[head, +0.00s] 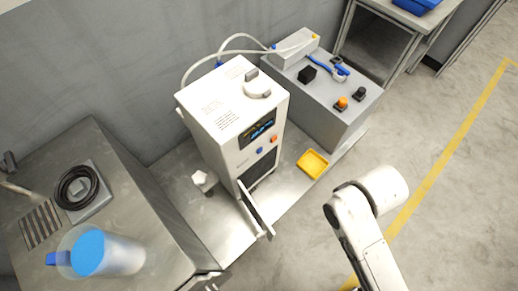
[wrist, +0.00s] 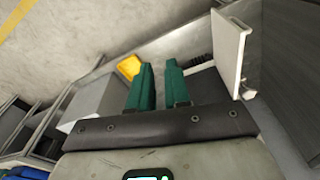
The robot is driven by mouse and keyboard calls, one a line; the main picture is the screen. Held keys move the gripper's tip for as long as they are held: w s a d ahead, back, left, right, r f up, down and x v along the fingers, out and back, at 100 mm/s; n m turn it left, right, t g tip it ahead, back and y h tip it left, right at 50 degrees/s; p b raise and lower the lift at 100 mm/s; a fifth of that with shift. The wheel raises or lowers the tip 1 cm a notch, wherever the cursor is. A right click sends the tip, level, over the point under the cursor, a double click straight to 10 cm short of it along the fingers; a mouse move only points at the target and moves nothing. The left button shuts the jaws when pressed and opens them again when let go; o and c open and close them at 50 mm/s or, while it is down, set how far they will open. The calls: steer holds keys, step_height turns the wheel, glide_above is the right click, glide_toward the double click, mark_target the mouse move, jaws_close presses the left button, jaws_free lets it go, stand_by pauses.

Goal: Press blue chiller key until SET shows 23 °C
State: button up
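The white chiller (head: 225,110) stands upright on the metal bench in the head view. Its dark display (head: 258,129) has small blue marks, and the SET figure is too small to read. The round blue key (head: 259,151) sits below the display, beside an orange-red key (head: 273,138). A door flap (head: 256,210) stands open at the chiller's lower front. My gripper (wrist: 159,66) shows two green fingers with a gap between them and nothing held. The wrist view does not show the keys or display. In the head view my arm is at lower right, apart from the chiller.
A yellow tray (head: 312,164) lies on the bench right of the chiller. A grey box (head: 330,100) with black and orange knobs stands behind it. A blue-lidded jug (head: 108,252) and coiled black hose (head: 77,187) are at left. Open floor lies at right.

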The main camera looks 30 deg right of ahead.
jaws_close()
stand_by(1.1)
